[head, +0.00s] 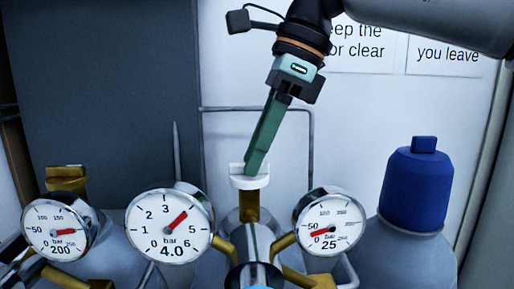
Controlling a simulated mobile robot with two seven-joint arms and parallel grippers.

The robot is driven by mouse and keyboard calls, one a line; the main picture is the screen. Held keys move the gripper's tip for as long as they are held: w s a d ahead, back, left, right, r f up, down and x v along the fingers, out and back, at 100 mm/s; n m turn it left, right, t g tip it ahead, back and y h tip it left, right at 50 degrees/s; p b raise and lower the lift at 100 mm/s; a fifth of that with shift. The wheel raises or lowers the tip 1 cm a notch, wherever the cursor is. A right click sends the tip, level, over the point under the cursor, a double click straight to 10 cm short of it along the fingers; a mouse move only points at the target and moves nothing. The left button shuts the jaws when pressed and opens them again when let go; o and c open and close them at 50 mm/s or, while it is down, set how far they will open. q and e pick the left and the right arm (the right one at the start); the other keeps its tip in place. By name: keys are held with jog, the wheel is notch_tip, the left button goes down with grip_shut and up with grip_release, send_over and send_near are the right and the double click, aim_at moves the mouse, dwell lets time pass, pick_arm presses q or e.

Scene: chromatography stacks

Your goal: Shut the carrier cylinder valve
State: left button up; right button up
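A white valve handle (238,181) with raised ends sits on top of a brass and steel valve body (253,240) in the middle of the head view. My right gripper (255,166) comes down from above, its green fingers slanting to the handle. The fingertips overlap the handle's top, between its raised ends. The fingers line up one behind the other, so the gap between them is hidden. I cannot tell if they grip the handle. My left gripper is not in view.
Three round gauges stand around the valve: left (58,229) reading 200, middle (168,225) reading 4.0, right (329,222) reading 25. A cylinder with a blue cap (416,189) stands at right. A thin grey rail (311,150) and a white wall with signs (442,55) are behind.

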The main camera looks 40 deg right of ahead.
grip_shut()
jog(key=shift+m, duration=0.3)
dwell(0.3)
jog(key=m+t, duration=0.1)
jog(key=m, duration=0.1)
jog(key=shift+s+a+m+h, duration=0.1)
jog(key=shift+s+m+h, duration=0.05)
jog(key=shift+m+h, duration=0.2)
jog(key=m, duration=0.1)
jog(key=m+h, duration=0.1)
jog(key=m, duration=0.1)
jog(key=shift+s+a+m+t, duration=0.15)
jog(key=shift+m+t, duration=0.1)
jog(key=shift+t, duration=0.15)
jog(key=m, duration=0.2)
jog(key=m+h, duration=0.2)
jog(key=m, duration=0.1)
jog(key=shift+a+m+h, duration=0.25)
jog(key=shift+m, duration=0.05)
jog(key=m, duration=0.1)
jog(key=m+h, duration=0.1)
jog(key=m, duration=0.3)
jog(key=shift+a+h, duration=0.25)
jog(key=shift+h, duration=0.15)
jog(key=shift+m+g, duration=0.3)
jog(key=shift+m, duration=0.1)
